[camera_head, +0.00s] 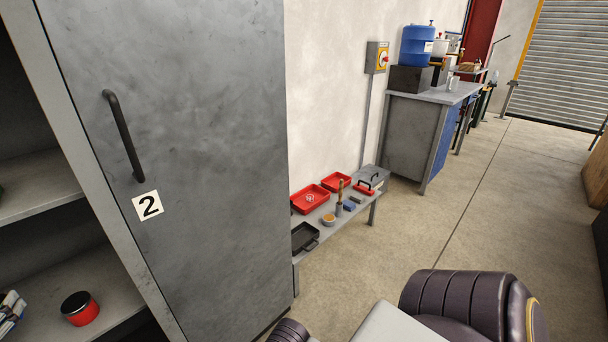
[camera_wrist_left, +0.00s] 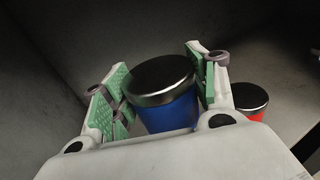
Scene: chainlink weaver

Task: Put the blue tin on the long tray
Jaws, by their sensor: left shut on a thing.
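The blue tin (camera_wrist_left: 172,108), with a dark lid and silver rim, is upright in the left wrist view. My left gripper (camera_wrist_left: 158,88) is shut on it, with green pads on either side. The tin and this gripper do not show in the head view. On the low bench are a larger red tray (camera_head: 311,199), a smaller red tray (camera_head: 337,181) and a dark tray (camera_head: 304,238); I cannot tell which is the long tray. My right gripper is not in view.
A red tin (camera_head: 80,308) stands on a shelf of the open cabinet; it also shows beside the blue tin in the wrist view (camera_wrist_left: 250,100). The cabinet door (camera_head: 190,150), marked 2, stands between shelves and bench (camera_head: 357,209). Small tools and an orange-filled bowl (camera_head: 328,220) occupy the bench.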

